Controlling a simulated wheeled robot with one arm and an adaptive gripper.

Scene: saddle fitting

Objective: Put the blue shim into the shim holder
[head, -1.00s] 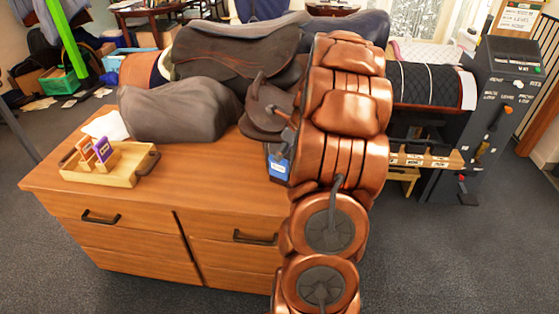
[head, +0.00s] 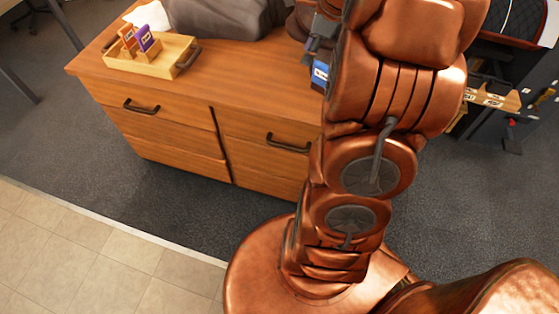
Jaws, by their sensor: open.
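The blue shim (head: 320,72) has a white label and shows at the left edge of my arm, over the right part of the wooden cabinet top. Part of it is hidden by the arm, and I cannot tell whether it rests on something. Small dark parts of my gripper (head: 313,46) show just above it. The gripper is open, but its fingertips are mostly hidden behind the arm. A wooden rack (head: 484,93) with white labels, possibly the shim holder, shows right of my arm, partly hidden.
A grey saddle-like form (head: 230,18) stands behind. The cabinet top (head: 255,73) is clear between tray and arm. Open floor lies in front.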

